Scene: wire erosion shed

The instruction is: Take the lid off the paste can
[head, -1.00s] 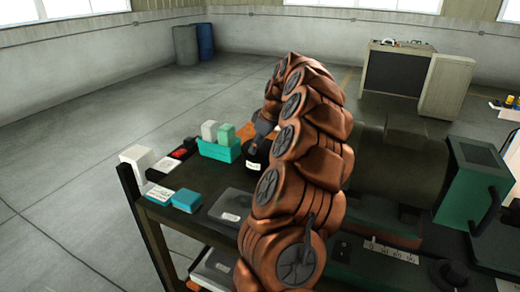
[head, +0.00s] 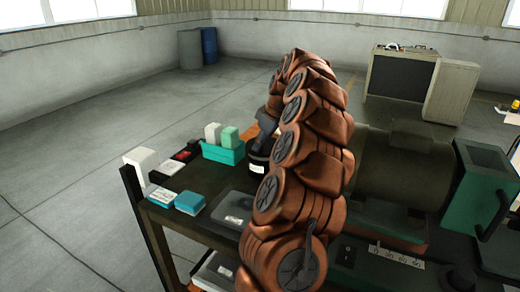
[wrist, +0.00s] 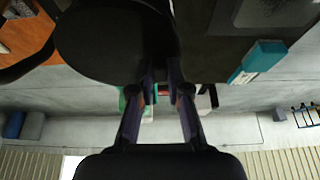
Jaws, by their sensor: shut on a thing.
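The paste can (head: 257,168) is black with a white label and stands on the dark bench, just left of my arm in the head view. Its dark lid (head: 262,146) shows at the top of the can, below my gripper (head: 268,122), partly hidden by my arm. In the wrist view the lid (wrist: 115,40) is a large dark round shape close in front of my gripper (wrist: 160,92). The fingers are shut on the lid; the exact contact is too dark to see. I cannot tell whether the lid is clear of the can.
A teal bin (head: 222,151) with white and green blocks stands left of the can. A large dark machine (head: 395,170) stands to the right.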

